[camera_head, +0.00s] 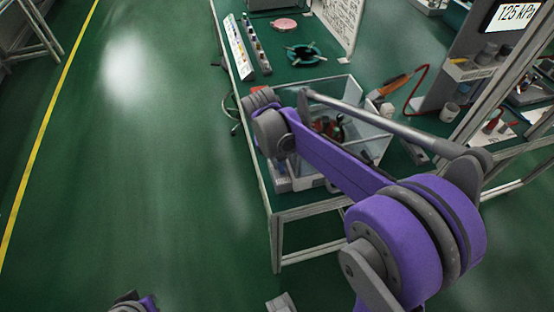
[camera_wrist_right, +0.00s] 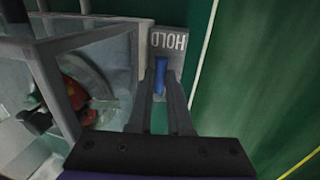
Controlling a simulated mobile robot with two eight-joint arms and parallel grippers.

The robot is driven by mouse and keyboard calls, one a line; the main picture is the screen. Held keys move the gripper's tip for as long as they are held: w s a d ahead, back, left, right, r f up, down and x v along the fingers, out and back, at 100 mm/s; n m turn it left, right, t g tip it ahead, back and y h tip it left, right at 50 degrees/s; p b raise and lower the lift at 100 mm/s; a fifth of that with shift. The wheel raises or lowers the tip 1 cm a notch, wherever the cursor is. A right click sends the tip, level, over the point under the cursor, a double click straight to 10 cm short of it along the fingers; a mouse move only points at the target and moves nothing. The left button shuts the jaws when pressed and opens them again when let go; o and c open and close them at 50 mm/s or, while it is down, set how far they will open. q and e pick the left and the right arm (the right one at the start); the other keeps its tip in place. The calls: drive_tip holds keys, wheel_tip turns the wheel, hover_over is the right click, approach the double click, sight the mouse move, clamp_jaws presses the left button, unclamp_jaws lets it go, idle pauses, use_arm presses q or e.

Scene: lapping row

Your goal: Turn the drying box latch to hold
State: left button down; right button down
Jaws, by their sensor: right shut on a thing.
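The drying box (camera_head: 374,142) is a clear-walled case on the green bench, with red and dark items inside. In the right wrist view its grey frame (camera_wrist_right: 52,88) is on the left. The blue latch handle (camera_wrist_right: 161,74) lies along a grey plate marked HOLD (camera_wrist_right: 168,42), just below the word. My right gripper (camera_wrist_right: 162,92) is shut on the blue latch handle, one dark finger on each side. In the head view my right arm crosses in front of the box and hides the latch. My left gripper is not clearly seen.
The green bench (camera_head: 300,211) carries a row of small bottles (camera_head: 258,58), a dark ring-shaped stand (camera_head: 303,54), a pink disc (camera_head: 284,24) and an orange-handled tool (camera_head: 392,84). A pressure display (camera_head: 516,12) stands at right. The floor to the left is clear.

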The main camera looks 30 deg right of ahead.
drive_tip(key=c, duration=0.8)
unclamp_jaws()
drive_tip(key=shift+c, duration=0.2)
